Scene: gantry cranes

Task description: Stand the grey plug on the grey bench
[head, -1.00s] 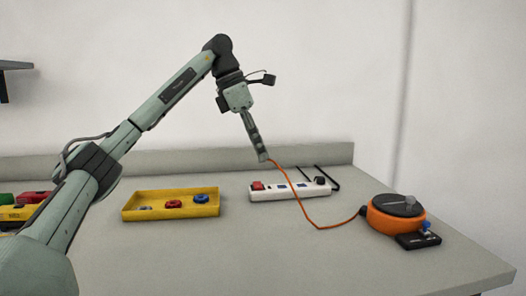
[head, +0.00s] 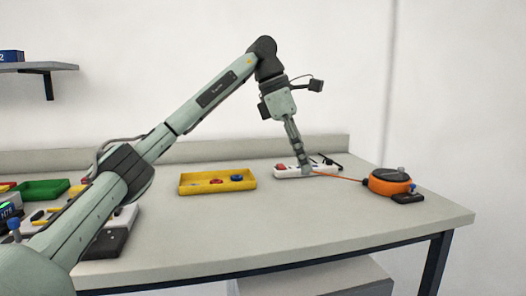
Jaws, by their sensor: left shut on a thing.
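My left gripper (head: 301,163) points down at the white power strip (head: 287,173) on the grey bench (head: 330,222). It is shut on the grey plug (head: 307,173), which sits low at the fingertips, largely hidden. An orange cable (head: 345,179) runs from the plug to the orange reel (head: 388,182) on the right. The plug is at the front side of the strip; I cannot tell whether it touches the strip or the bench. My right gripper is not in view.
A yellow tray (head: 218,188) with red and blue pieces stands left of the strip. A green tray (head: 44,189) and other gear crowd the left end. A dark box (head: 408,198) lies by the reel. The bench front is clear.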

